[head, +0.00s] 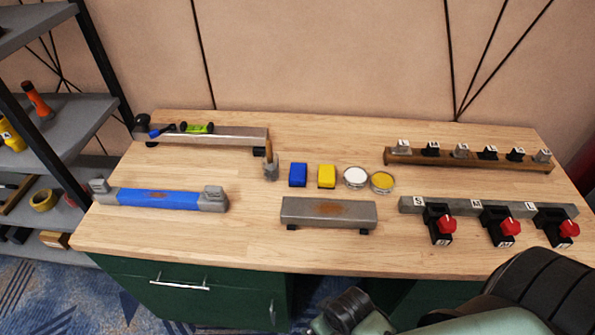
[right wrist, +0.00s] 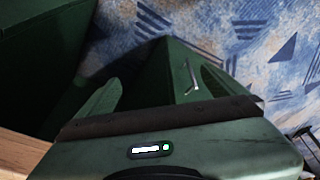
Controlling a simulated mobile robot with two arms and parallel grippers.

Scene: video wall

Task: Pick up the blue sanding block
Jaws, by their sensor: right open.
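The blue sanding block (head: 298,175) lies on the wooden workbench near its middle, left of a yellow block (head: 327,176) and apart from it. Nothing touches it. My right gripper (right wrist: 158,88) shows in the right wrist view, its two green fingers apart with nothing between them. It is low, by the bench's green cabinet and the blue patterned carpet. The sanding block is not in that view. My left gripper is in neither view.
A brush in a holder (head: 270,163) stands just left of the blue block. Two round tins (head: 356,178) are right of the yellow one. A grey bar with a rusty patch (head: 328,212) lies in front.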

